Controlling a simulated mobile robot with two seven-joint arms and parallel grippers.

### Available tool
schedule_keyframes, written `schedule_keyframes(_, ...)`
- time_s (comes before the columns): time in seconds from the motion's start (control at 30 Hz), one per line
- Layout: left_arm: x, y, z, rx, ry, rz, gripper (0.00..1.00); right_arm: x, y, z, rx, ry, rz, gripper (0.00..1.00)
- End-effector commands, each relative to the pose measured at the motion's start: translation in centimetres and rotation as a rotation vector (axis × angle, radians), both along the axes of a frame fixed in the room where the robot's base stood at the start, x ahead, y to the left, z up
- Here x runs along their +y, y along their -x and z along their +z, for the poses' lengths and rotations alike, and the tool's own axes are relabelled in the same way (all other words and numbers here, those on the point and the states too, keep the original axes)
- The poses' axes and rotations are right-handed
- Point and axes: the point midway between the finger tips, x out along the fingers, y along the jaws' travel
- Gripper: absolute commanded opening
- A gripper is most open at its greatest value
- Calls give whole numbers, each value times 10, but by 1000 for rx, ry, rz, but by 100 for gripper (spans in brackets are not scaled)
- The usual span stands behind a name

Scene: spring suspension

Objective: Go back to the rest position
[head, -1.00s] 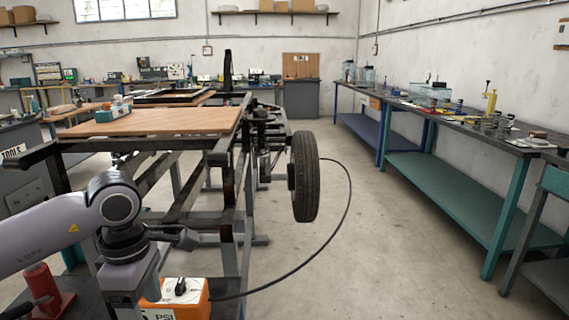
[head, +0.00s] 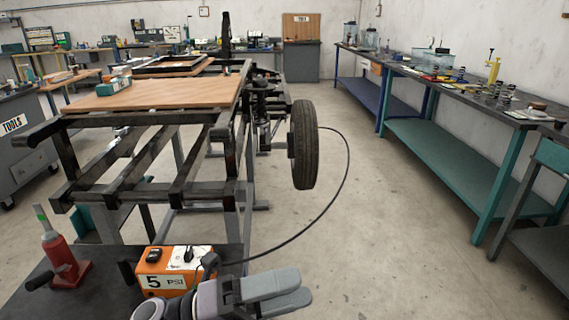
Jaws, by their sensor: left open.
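My left gripper (head: 285,291) shows at the bottom centre of the head view. Its two grey fingers point right, with a gap between them, and nothing is held. It is over the front right of the dark table (head: 105,297), just below and right of the orange box (head: 152,282) marked "5 PSI". My right gripper is not in view.
A red bottle-like tool (head: 61,262) stands left of the box. A black hose (head: 340,205) curves from the box to the wheel (head: 304,145) on the dark metal frame (head: 165,160). Benches (head: 450,165) line the right wall. The floor between is clear.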

Motion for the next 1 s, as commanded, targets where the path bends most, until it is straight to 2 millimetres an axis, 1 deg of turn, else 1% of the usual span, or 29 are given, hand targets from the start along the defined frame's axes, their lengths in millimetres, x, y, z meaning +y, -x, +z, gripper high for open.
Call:
schedule_keyframes(0.03,7,-7,2,123,74,63,66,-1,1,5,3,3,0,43)
schedule_keyframes(0.07,12,-13,0,193,115,103,66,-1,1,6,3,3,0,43)
schedule_keyframes(0.17,35,-30,-12,439,245,238,66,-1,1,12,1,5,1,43)
schedule_keyframes(0.27,63,-42,-38,693,367,375,66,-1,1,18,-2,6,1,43)
schedule_keyframes(0.37,94,-45,-76,951,477,514,66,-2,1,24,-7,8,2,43)
schedule_keyframes(0.4,107,-42,-94,1056,519,571,66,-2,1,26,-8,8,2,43)
schedule_keyframes(0.47,126,-34,-122,1211,580,655,66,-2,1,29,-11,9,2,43)
schedule_keyframes(0.5,138,-25,-141,1315,618,712,66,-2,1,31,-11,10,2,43)
schedule_keyframes(0.57,155,-8,-170,1463,673,795,66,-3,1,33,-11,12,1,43)
schedule_keyframes(0.6,165,5,-188,1556,705,847,66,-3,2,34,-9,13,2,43)
schedule_keyframes(0.7,184,38,-224,1751,773,957,66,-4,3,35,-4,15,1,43)
schedule_keyframes(0.8,196,67,-248,1886,819,1035,66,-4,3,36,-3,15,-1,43)
schedule_keyframes(0.83,198,73,-252,1915,828,1051,66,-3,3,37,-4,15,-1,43)
schedule_keyframes(0.9,202,84,-260,1960,843,1078,66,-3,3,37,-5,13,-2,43)
schedule_keyframes(1.0,204,89,-264,1986,852,1093,66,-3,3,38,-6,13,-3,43)
